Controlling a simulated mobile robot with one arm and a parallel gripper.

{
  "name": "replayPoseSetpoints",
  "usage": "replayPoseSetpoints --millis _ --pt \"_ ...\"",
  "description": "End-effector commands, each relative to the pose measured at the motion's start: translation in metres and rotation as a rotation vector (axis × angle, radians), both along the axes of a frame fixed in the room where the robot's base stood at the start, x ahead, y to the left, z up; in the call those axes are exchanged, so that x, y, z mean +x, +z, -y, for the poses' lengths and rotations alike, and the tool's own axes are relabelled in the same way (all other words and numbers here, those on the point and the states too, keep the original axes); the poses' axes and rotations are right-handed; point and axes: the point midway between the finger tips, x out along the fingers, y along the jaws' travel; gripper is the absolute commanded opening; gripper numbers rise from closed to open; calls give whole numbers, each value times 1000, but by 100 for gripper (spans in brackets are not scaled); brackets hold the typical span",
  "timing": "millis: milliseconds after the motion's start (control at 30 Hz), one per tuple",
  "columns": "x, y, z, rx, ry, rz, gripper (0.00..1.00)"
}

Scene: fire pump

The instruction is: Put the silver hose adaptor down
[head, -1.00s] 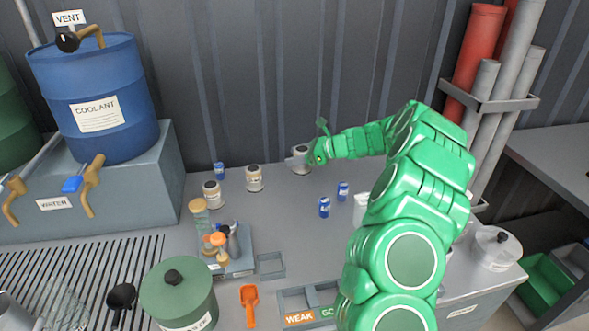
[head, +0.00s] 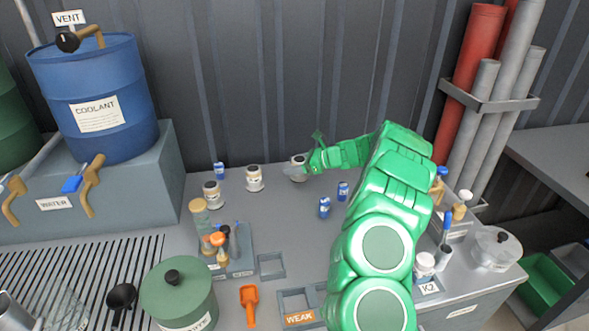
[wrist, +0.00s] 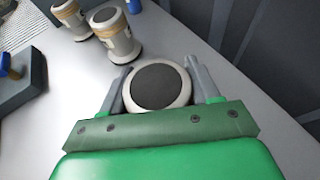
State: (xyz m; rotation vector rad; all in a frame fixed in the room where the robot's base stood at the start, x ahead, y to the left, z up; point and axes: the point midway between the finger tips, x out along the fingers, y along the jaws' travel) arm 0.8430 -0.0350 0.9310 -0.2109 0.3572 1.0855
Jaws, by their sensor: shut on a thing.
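The silver hose adaptor (wrist: 160,86) is a round, pale grey piece with a dark disc on top. In the wrist view it sits between the two grey fingers of my gripper (wrist: 158,76), which is shut on it. In the head view my gripper (head: 297,172) is at the back of the grey worktop (head: 265,215), near the wall. The adaptor (head: 298,160) shows there only in part, its lower side covered by the fingers. I cannot tell whether its base touches the worktop.
Two similar pale, tan-banded pieces (head: 254,179) (head: 212,194) stand to the left. Small blue cans (head: 324,207) (head: 343,191) stand in front, and another (head: 219,170) at the back left. A small bottle rack (head: 232,262) is front left. The worktop between them is clear.

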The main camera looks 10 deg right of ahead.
Motion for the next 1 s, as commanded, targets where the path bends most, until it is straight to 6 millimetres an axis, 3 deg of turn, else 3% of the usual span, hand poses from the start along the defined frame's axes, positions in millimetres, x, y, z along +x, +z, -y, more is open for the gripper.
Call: replayPoseSetpoints --millis 133,500,533,667,1000 --pt "0 -13 0 1 -1 2 18" --pt "0 -16 0 1 -1 2 18" --pt "0 -16 0 0 -1 2 64" --pt "0 -16 0 0 0 1 84" --pt "0 -14 0 0 0 1 86"
